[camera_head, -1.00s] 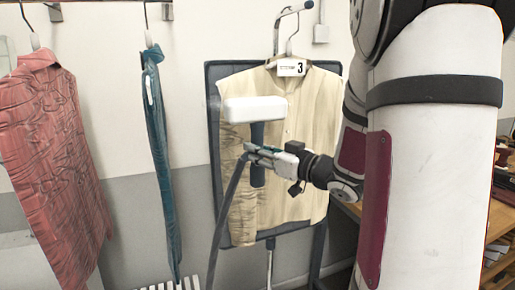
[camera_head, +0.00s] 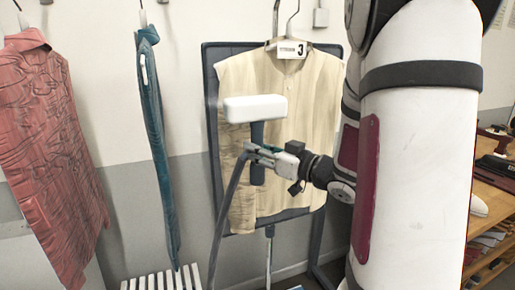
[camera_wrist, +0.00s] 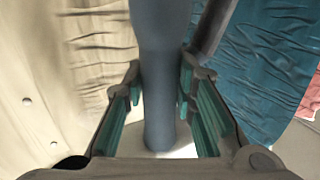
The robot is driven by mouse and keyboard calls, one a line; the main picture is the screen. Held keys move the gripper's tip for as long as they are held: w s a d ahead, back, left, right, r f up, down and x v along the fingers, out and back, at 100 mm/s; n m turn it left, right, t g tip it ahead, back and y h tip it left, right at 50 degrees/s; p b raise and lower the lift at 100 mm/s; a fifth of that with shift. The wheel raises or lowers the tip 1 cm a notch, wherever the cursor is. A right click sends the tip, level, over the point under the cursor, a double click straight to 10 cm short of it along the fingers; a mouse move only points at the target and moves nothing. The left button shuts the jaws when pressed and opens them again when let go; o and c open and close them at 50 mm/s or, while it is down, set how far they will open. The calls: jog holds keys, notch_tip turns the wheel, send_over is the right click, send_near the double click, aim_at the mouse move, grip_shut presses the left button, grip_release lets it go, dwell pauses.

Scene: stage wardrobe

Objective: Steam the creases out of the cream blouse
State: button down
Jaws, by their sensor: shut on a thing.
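The cream blouse (camera_head: 291,118) hangs on a hanger in front of a dark padded board, with a tag marked 3 at its neck. Creases show on its lower left part; the middle and right look smoother. My gripper (camera_head: 258,153) is shut on the dark handle of the steamer (camera_head: 255,108), whose white head is upright in front of the blouse's left half. A faint haze shows at the head's left end. I cannot tell whether the head touches the cloth. In the wrist view the handle (camera_wrist: 163,70) stands between the fingers, with creased cream cloth (camera_wrist: 100,45) at left.
A creased red shirt (camera_head: 45,150) and a teal garment (camera_head: 158,140) hang to the left. The steamer's hose (camera_head: 228,215) runs down from the handle. A white slatted thing (camera_head: 160,281) stands low at left. A wooden table (camera_head: 490,185) with things on it is at right.

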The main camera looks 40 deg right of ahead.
aim_at(258, 182)
jog(key=shift+f+b, duration=2.55)
jog(key=shift+f, duration=2.25)
notch_tip(258, 182, down, 10)
jog(key=b, duration=0.4)
jog(key=shift+f, duration=0.15)
jog(key=shift+f+b, duration=1.15)
jog(key=shift+f, duration=1.3)
jog(key=shift+f, duration=0.1)
jog(key=shift+f+b, duration=1.35)
jog(key=shift+f, duration=1.15)
